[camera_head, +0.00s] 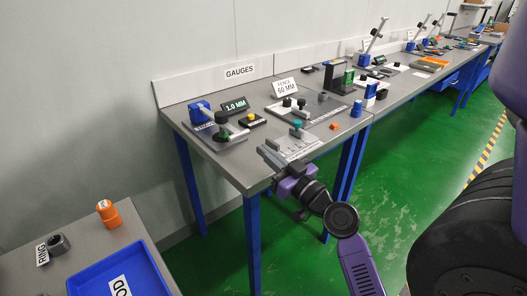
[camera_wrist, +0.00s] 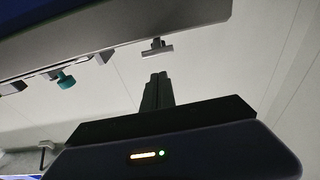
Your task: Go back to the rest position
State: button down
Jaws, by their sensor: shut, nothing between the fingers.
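My gripper (camera_head: 271,156) shows in the head view at the front edge of the gauge table (camera_head: 196,148), close to a light plate (camera_head: 290,149) with marks on it. Its fingers are together and hold nothing. I cannot tell from this view whether it touches the table. In the wrist view the closed fingers (camera_wrist: 157,90) point towards a pale wall, with the dark table edge (camera_wrist: 120,32) across the upper left. My purple forearm reaches up from the bottom of the head view.
A blue tray (camera_head: 92,275), an orange part (camera_head: 108,212) and a dark ring (camera_head: 58,244) are on the lower-left table. Gauges, a 1.0 MM display (camera_head: 235,106) and a 50 MM sign (camera_head: 285,88) crowd the gauge table. Green floor (camera_head: 420,155) is open to the right.

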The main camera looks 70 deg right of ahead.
dwell(0.4)
jog(key=shift+d+r+m, duration=0.1)
jog(key=shift+m, duration=0.2)
jog(key=shift+s+d+r+m+g+h, duration=0.4)
jog(key=shift+s+d+m+h, duration=0.25)
jog(key=shift+m+h, duration=0.2)
jog(key=shift+s+a+f+m+g+h, duration=0.25)
jog(key=shift+a+f+m+g, duration=0.1)
jog(key=shift+a+g, duration=0.05)
jog(key=s+a+f+n+t+y+p, duration=0.1)
jog(key=a+n+y+p, duration=0.15)
jog(key=a, duration=0.85)
jog(key=s+a+f+n+y+p, duration=0.2)
jog(key=a+y+p, duration=0.1)
jog(key=a, duration=0.8)
jog(key=s+a+n+g+y+p, duration=0.1)
jog(key=s+a+n+y+p, duration=0.2)
jog(key=a, duration=1.1)
jog(key=s+n+y, duration=0.2)
jog(key=s+y, duration=0.2)
jog(key=s, duration=0.1)
jog(key=shift+s+a+g, duration=0.3)
